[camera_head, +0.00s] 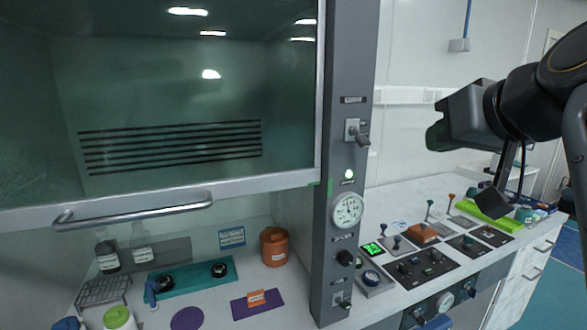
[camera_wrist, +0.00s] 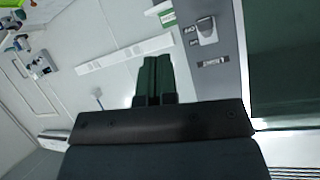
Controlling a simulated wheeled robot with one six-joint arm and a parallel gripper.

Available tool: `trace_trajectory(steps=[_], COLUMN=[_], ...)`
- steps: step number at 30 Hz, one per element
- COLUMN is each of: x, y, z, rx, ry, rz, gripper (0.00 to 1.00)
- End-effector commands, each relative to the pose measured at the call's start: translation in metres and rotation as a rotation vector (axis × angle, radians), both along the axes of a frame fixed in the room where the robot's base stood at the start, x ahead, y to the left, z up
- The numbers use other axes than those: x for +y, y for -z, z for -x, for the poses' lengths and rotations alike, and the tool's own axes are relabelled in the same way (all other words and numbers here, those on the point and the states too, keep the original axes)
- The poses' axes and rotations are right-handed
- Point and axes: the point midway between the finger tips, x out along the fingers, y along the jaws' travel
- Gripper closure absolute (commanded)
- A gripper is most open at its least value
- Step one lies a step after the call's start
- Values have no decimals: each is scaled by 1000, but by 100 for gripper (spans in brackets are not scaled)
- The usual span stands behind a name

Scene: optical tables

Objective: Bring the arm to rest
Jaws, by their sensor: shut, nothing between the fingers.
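My gripper (camera_head: 433,137) is in the air at the upper right of the head view, in front of the pale wall and above the right-hand counter. Its dark green fingers point left, towards the grey post of the fume hood. In the wrist view the fingers of my gripper (camera_wrist: 155,77) lie side by side, shut and empty. My arm (camera_head: 530,100) comes in from the right edge of the head view. Nothing touches the gripper.
The fume hood's sash handle (camera_head: 135,210) and grey post (camera_head: 345,120) with gauge (camera_head: 347,210) stand at left and centre. The counter (camera_head: 395,180) holds control panels (camera_head: 420,265), small levers and a green tray (camera_head: 485,212). An orange jar (camera_head: 274,247) stands inside the hood.

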Motion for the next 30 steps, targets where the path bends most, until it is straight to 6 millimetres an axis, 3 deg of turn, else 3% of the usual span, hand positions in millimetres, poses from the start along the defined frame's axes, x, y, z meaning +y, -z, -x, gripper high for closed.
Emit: trace_trajectory(steps=[3, 6, 12, 15, 18, 21, 24, 30], x=[-27, -28, -1, 18, 36, 53, 64, 65], y=[79, 153, 284, 332, 365, 380, 376, 375], z=[-20, -27, -7, 13, 34, 47, 47, 47], rx=[171, 317, 565, 655, 721, 757, 744, 744], ry=[162, 247, 269, 220, 143, 71, 32, 28], rz=[-89, -108, -20, 57, 134, 175, 189, 191], gripper=[100, 100, 100, 100, 100, 100, 100, 100])
